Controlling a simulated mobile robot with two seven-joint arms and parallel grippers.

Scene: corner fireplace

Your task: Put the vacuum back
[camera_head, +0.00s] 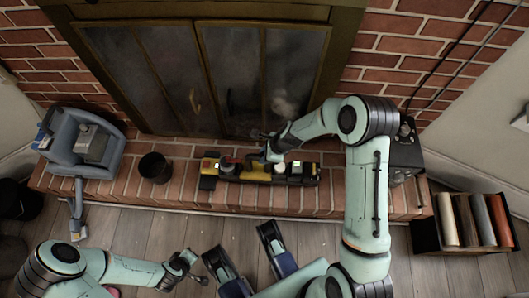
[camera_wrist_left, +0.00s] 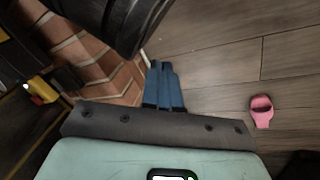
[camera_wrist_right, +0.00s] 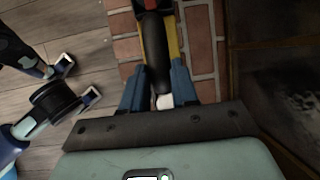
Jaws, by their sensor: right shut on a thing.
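A long yellow-and-black appliance (camera_head: 258,172), which I take for the vacuum, lies on the brick hearth before the fireplace doors. It carries red, white and green-lit parts. My right gripper (camera_head: 268,148) reaches down over its middle. In the right wrist view its blue fingers (camera_wrist_right: 157,88) are shut on a dark rounded part of the vacuum (camera_wrist_right: 155,55). My left gripper (camera_head: 187,265) is low over the wood floor, away from the vacuum. In the left wrist view its fingers (camera_wrist_left: 165,88) lie close together with nothing between them.
A blue-grey machine (camera_head: 72,140) with a hose and floor nozzle stands at the hearth's left end, beside a black bucket (camera_head: 154,167). A dark box (camera_head: 404,155) and a rack of rolls (camera_head: 455,235) are at right. A pink item (camera_wrist_left: 261,111) lies on the floor.

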